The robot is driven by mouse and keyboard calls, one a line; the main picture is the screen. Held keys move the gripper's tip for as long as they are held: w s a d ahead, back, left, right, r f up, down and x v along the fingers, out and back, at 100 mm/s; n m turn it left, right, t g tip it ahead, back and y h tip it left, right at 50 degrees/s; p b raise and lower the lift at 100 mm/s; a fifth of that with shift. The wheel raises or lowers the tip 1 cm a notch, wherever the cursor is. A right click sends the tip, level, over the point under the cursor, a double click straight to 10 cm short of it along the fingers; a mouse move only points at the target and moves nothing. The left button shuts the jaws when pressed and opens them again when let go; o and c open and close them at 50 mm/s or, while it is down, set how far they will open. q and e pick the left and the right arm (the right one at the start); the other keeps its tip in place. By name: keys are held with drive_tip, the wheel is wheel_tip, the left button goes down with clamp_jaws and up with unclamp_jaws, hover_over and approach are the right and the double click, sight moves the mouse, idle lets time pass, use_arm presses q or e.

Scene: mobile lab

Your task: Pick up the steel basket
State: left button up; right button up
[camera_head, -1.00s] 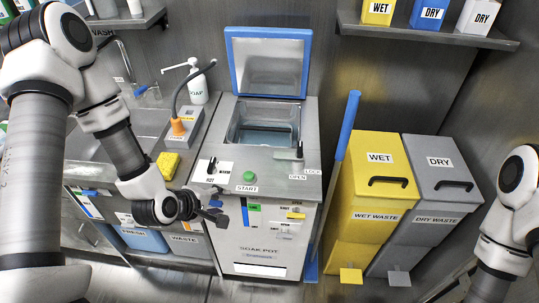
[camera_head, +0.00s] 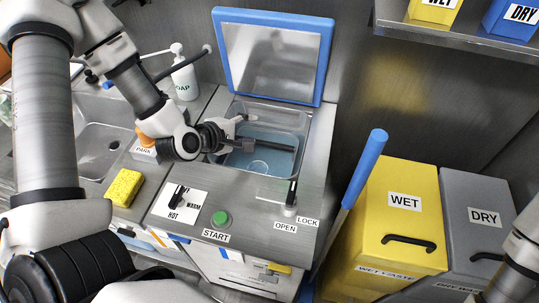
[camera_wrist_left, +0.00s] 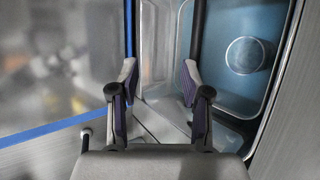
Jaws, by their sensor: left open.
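The open soak pot (camera_head: 318,150) has its blue-framed lid (camera_head: 270,60) raised. Inside is bluish liquid and a dark bar (camera_head: 280,147), which looks like the steel basket's handle; the basket's walls are hard to tell from the pot's. My left gripper (camera_head: 246,132) is open over the left part of the pot, fingers pointing right. In the left wrist view its fingers (camera_wrist_left: 157,78) are apart, and the dark bar (camera_wrist_left: 197,30) runs up from near the right fingertip. My right gripper is out of view.
A clear round object (camera_head: 258,167) lies in the pot. The start button (camera_head: 222,219) and the lock lever (camera_head: 290,200) are in front. A blue-topped pole (camera_head: 365,165) and the yellow wet-waste bin (camera_head: 405,215) stand to the right; a yellow sponge (camera_head: 123,187) lies left.

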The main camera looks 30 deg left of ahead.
use_arm(q)
approach(262, 144)
drive_tip(key=w, duration=0.2)
drive_tip(key=w+f, duration=0.1)
drive_tip(key=f, duration=0.1)
drive_tip(key=shift+w+d+f+b, duration=0.3)
drive_tip(key=shift+w+f+b, duration=0.05)
drive_tip(key=shift+w+b, duration=0.05)
drive_tip(key=x, duration=0.6)
drive_tip(key=shift+w+d, duration=0.2)
drive_tip(key=shift+w, duration=0.05)
drive_tip(key=shift+s, duration=0.1)
drive_tip(key=shift+c, duration=0.3)
drive_tip(key=shift+r, duration=0.1)
clamp_jaws()
